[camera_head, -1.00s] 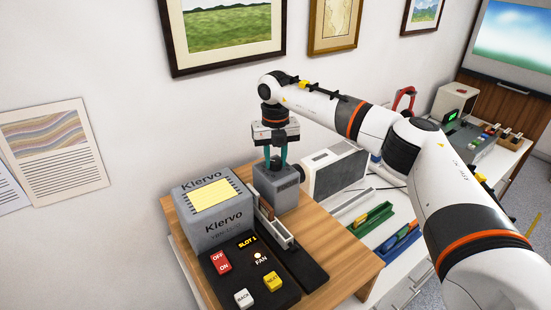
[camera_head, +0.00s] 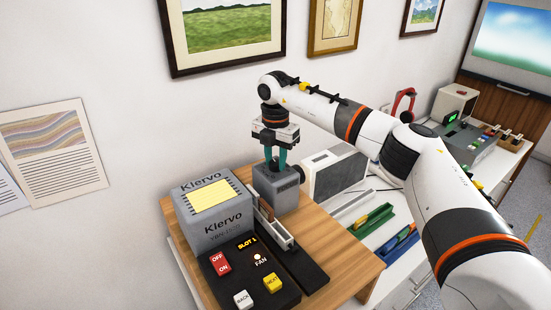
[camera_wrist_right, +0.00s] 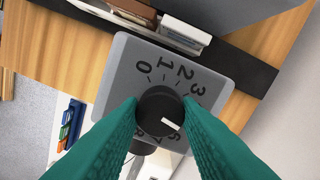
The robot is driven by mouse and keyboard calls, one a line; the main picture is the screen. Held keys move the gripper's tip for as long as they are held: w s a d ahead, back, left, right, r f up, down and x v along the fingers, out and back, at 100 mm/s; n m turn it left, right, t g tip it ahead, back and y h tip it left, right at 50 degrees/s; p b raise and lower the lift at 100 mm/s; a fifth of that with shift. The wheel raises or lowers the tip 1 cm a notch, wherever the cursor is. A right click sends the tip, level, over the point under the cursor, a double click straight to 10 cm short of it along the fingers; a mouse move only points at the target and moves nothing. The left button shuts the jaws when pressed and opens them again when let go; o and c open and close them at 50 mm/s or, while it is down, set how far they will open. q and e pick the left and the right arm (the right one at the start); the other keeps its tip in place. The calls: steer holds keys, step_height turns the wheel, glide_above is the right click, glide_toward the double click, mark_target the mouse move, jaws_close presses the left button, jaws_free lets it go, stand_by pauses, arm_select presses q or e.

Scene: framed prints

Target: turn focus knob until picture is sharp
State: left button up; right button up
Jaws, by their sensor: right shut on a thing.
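The focus knob (camera_wrist_right: 160,108) is black and round, with a white mark pointing toward the lower right, near the 6 on its dial. It sits on a grey box (camera_head: 282,190) beside the grey Klervo projector (camera_head: 222,232). My right gripper (camera_head: 275,168) reaches down onto this box from above. In the right wrist view its green fingers (camera_wrist_right: 161,112) are shut on the knob, one on each side. Fingers hide some of the numbers. The projected picture (camera_head: 515,40) at the top right is blurred, with soft bands of blue, white and green.
The projector stands on a wooden board (camera_head: 338,258) with a black button panel (camera_head: 250,270) in front. A pale speaker-like box (camera_head: 335,173) and green and blue trays (camera_head: 375,218) lie to the right. Framed prints (camera_head: 225,35) hang on the wall behind.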

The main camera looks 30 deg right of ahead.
steer(key=shift+w+r+m, duration=0.1)
steer(key=shift+r+m, duration=0.2)
steer(key=shift+m, duration=0.2)
steer(key=shift+d, duration=0.1)
steer(key=o, duration=1)
steer(key=shift+c, duration=0.2)
steer(key=shift+f, duration=0.15)
